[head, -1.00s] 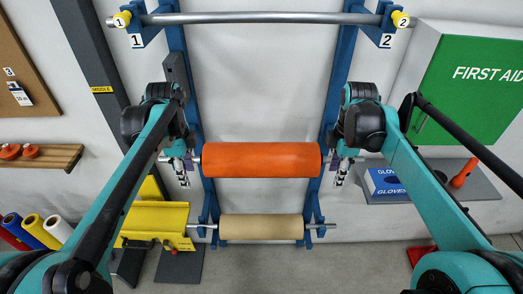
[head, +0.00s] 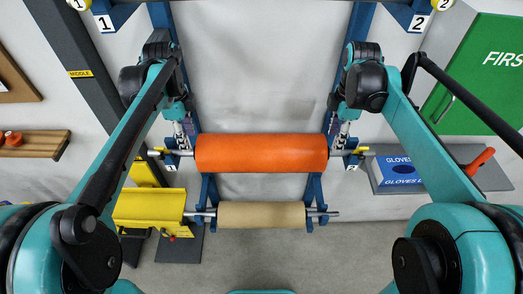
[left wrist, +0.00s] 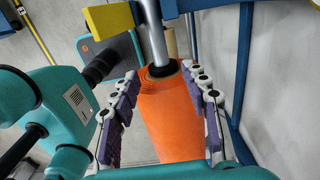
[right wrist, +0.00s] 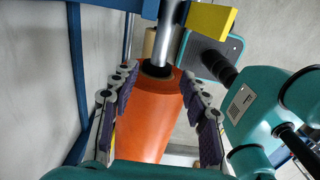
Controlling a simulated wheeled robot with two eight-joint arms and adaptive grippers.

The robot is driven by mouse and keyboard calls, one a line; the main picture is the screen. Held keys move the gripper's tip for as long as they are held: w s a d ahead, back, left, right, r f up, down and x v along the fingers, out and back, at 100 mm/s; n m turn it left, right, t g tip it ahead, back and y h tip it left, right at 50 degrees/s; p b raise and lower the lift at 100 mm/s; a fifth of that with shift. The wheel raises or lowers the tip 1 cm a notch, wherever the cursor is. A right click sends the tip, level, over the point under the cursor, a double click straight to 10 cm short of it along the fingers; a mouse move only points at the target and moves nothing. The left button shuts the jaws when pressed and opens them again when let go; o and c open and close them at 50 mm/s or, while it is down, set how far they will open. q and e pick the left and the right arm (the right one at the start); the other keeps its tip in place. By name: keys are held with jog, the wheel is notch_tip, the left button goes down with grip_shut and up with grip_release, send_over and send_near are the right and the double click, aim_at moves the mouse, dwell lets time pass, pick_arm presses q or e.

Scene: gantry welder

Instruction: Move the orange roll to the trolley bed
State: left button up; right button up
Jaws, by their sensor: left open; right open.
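In the left wrist view the roll (left wrist: 172,125) and shaft show between the spread fingers of my left gripper (left wrist: 160,72). The right wrist view shows the same for the roll (right wrist: 152,120) and my right gripper (right wrist: 158,72). Finger contact is unclear. I cannot identify the trolley bed for sure.
A beige roll (head: 262,215) hangs below the orange one. A yellow block-like fixture (head: 150,208) stands at lower left. A shelf with a blue gloves box (head: 398,172) and the green first-aid cabinet (head: 480,80) are at right. The floor below the rack is clear.

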aim_at(193, 153)
pick_arm(q)
jog(key=shift+w+f, duration=0.1)
jog(key=shift+f, duration=0.2)
pick_arm(e)
jog(key=shift+w+f, duration=0.1)
jog(key=shift+f, duration=0.2)
pick_arm(q)
notch_tip(193, 153, down, 7)
jog(key=shift+f, duration=0.15)
pick_arm(e)
notch_tip(193, 153, down, 7)
jog(key=shift+f, duration=0.15)
pick_arm(q)
jog(key=shift+c, duration=0.3)
pick_arm(e)
jog(key=shift+c, duration=0.3)
pick_arm(q)
grip_shut()
pick_arm(e)
grip_shut()
